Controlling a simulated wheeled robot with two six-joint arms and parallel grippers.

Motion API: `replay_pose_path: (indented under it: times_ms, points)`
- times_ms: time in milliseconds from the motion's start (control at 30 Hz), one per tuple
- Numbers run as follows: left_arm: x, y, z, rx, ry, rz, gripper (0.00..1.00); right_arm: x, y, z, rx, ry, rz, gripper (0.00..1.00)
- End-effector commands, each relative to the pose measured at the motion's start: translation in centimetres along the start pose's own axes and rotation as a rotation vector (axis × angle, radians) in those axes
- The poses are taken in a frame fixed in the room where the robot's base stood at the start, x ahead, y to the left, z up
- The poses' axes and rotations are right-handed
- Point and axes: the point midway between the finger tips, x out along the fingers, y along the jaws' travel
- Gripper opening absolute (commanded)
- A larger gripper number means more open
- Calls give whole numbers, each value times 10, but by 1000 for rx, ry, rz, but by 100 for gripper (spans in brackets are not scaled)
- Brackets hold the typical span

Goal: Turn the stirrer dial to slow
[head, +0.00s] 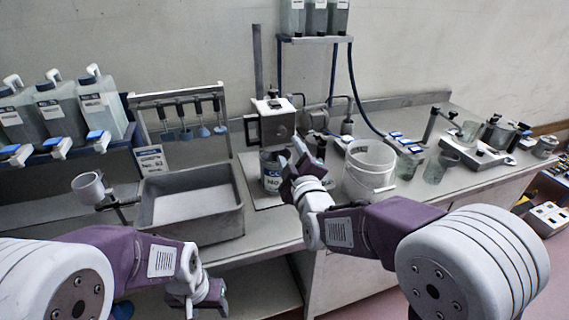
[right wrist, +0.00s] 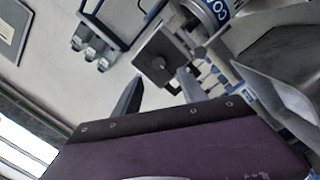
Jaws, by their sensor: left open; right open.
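The stirrer head (head: 277,126) is a dark grey box on a stand, behind and above my right gripper in the head view. In the right wrist view the box's square face (right wrist: 148,50) lies beyond the fingers, and a small round dial (right wrist: 158,62) shows near its middle. The dial's setting is too small to read. My right gripper (head: 299,150) is open and empty, in front of the stirrer; its two fingers (right wrist: 158,88) show apart from the dial. My left gripper (head: 207,298) is low at the bottom of the head view, in front of the bench, open.
A white bucket (head: 369,174) is just right of my right gripper. A grey tray (head: 240,213) lies to the left, with hanging tools (head: 186,134) behind it. Glassware and a blue hose (head: 358,97) are further right.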

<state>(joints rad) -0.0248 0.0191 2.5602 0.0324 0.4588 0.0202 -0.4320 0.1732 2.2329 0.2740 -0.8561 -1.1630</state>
Motion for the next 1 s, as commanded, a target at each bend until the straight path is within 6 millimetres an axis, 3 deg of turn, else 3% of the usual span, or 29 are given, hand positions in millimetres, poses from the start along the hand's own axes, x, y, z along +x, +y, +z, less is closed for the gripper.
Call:
replay_pose_path:
  times_ms: [233,600,967,1000]
  points:
    - [-4,0,-1,0,1,0,56,12,1,-2,1,0,-3,50]
    - [-14,0,-2,0,0,0,56,81,1,-2,0,0,-3,50]
    - [-15,0,-2,0,0,0,56,90,0,-1,0,0,-3,50]
    - [-15,0,-2,0,0,0,56,90,0,-1,1,0,-3,38]
